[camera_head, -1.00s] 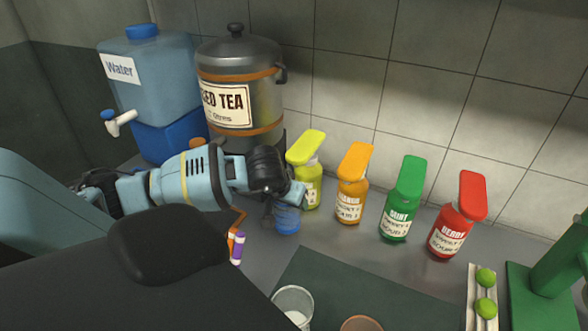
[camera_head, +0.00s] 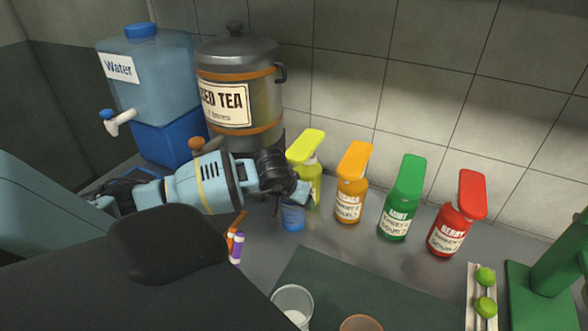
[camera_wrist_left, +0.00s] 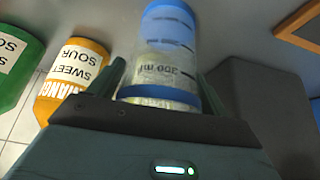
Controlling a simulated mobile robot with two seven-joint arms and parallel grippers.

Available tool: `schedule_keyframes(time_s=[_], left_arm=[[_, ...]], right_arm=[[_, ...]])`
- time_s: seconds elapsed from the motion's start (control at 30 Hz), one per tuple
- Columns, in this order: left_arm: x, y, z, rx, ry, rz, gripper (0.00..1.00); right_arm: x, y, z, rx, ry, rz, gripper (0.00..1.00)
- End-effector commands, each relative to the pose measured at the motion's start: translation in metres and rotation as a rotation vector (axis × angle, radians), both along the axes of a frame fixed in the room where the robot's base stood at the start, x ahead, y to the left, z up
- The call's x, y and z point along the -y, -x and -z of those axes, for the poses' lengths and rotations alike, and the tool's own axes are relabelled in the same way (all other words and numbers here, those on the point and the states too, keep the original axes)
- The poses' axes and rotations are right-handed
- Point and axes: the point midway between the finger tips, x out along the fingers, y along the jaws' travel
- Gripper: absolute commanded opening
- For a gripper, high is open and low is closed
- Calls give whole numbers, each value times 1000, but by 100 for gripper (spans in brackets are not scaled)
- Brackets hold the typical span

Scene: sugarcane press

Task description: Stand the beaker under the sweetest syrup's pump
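The beaker (camera_head: 292,217), clear with blue bands, stands or hovers by the yellow-green syrup bottle (camera_head: 311,183); whether it touches the counter I cannot tell. My left gripper (camera_head: 291,197) is around it. To the right stand the orange bottle (camera_head: 349,202), the green mint bottle (camera_head: 394,218) and the red berry bottle (camera_head: 447,233), each with a pump on top. Their labels show sweet and sour lines, but the ratings are too small to read. The yellow-green label is mostly hidden. My right gripper is out of view.
A glass (camera_head: 292,302), limes (camera_head: 485,306) and a green press (camera_head: 540,285) are at the front. A dark mat (camera_head: 390,295) lies before the bottles.

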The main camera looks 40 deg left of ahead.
Motion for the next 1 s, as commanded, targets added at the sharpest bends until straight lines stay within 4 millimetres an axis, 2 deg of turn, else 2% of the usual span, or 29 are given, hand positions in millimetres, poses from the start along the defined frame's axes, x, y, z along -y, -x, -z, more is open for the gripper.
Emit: schedule_keyframes(time_s=[0.33, 0.47, 1.0], left_arm=[[0, 0, -2, 1, 0, 0, 87], [0, 1, -10, 4, -1, 0, 87], [15, 47, -92, 2, -2, 0, 87]], right_arm=[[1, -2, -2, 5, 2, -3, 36], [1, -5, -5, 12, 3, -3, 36], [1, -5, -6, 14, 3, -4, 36]])
